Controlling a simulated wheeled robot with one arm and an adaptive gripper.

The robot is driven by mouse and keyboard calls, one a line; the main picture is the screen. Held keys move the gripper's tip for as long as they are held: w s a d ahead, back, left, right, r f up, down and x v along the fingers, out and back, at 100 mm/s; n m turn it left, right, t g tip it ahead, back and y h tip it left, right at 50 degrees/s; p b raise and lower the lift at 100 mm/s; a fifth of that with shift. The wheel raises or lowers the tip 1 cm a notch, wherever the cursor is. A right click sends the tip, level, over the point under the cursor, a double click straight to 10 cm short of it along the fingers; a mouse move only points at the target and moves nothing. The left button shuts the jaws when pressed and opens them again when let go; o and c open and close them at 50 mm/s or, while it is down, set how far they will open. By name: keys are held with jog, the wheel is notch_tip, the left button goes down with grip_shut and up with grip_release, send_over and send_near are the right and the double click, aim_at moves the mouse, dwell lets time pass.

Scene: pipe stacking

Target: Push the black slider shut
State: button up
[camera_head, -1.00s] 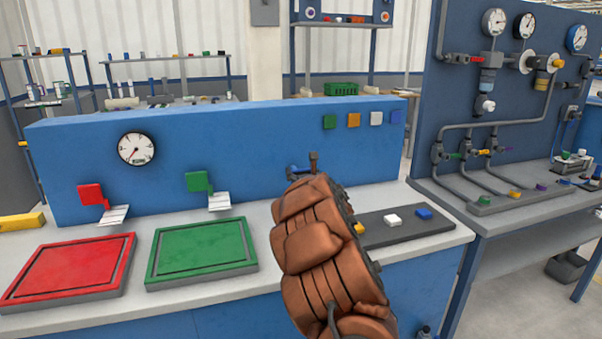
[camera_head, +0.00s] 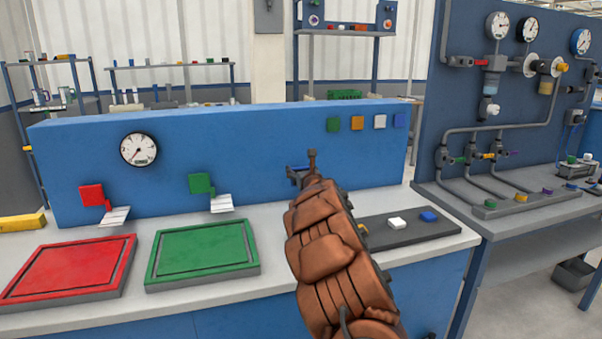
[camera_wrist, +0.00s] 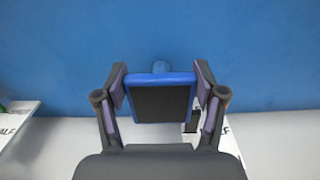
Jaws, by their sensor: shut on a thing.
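In the wrist view, my gripper (camera_wrist: 161,82) has a purple-padded finger at each side of a square block (camera_wrist: 160,102) with a blue rim and black face. It is shut on this block. In the head view, my brown arm hides most of the gripper and block.
The blue panel (camera_head: 240,160) stands close behind the gripper, with a gauge (camera_head: 139,150). A red tray (camera_head: 68,268) and green tray (camera_head: 202,252) lie left on the bench. A dark strip (camera_head: 400,233) with coloured buttons lies right of my arm.

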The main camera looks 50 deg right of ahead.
jog(key=shift+f, duration=0.1)
jog(key=o, duration=1.7)
jog(key=v, duration=1.2)
